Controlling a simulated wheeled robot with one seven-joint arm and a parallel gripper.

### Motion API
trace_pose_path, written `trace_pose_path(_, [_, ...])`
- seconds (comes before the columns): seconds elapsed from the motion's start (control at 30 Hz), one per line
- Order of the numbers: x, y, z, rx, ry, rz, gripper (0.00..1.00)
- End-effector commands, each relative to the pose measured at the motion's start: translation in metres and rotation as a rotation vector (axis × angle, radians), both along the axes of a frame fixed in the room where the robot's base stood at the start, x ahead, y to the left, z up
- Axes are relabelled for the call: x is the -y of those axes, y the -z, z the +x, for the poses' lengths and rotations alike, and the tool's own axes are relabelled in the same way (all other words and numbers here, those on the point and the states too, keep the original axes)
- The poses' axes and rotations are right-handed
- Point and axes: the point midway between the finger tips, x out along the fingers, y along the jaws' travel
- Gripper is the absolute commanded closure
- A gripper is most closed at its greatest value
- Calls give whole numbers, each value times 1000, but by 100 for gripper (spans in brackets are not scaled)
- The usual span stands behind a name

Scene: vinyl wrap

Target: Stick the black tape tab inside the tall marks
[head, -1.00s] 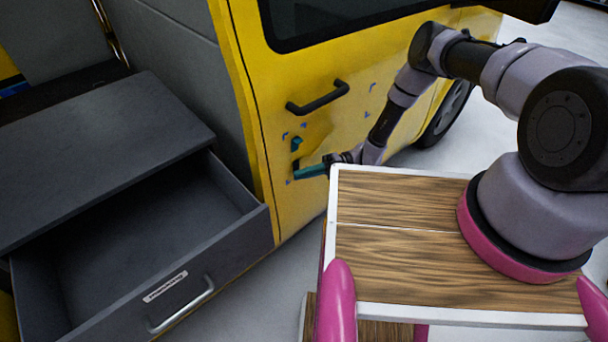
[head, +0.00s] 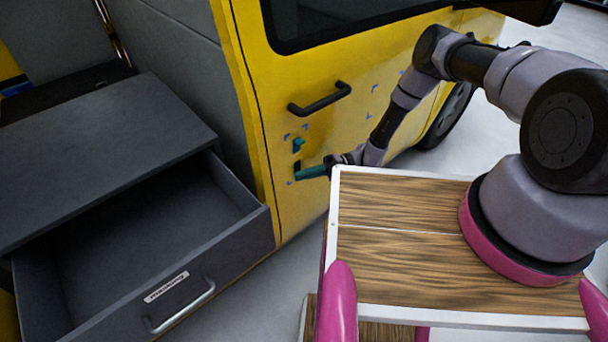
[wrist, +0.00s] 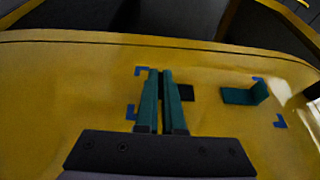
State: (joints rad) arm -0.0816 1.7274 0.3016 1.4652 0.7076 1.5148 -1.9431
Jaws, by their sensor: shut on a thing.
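The yellow vehicle door (head: 335,135) carries small blue corner marks. My gripper (head: 299,174), with teal fingers, is at the door low among the tall group of marks. In the wrist view my gripper (wrist: 161,72) is shut, with a thin dark gap between its fingers. The black tape tab (wrist: 187,92) shows as a dark patch right beside the fingers, against the door; it also shows just above them in the head view (head: 297,165). The fingers hide part of it. Blue marks (wrist: 140,71) and (wrist: 280,121) lie around it. I cannot tell whether it is fully stuck.
A teal L-shaped piece (wrist: 246,94) sits on the door among the same marks, above my gripper in the head view (head: 298,144). A black door handle (head: 320,99) is higher up. More blue marks (head: 373,87) are further right. An open grey drawer (head: 225,225) stands at left.

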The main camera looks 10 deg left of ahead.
Motion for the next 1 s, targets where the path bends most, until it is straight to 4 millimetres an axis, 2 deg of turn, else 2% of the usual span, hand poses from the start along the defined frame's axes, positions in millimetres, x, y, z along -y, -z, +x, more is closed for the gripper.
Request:
trace_pose_path(0.07, [-1,-1,2,1,4,3,100])
trace_pose_path(0.1, [-1,-1,2,2,4,3,79])
trace_pose_path(0.17, [-1,-1,2,2,4,3,60])
trace_pose_path(0.43, [0,-1,2,1,3,2,60])
trace_pose_path(0.57, [9,-1,7,1,4,2,60])
trace_pose_path(1.0, [82,-1,43,2,5,2,60])
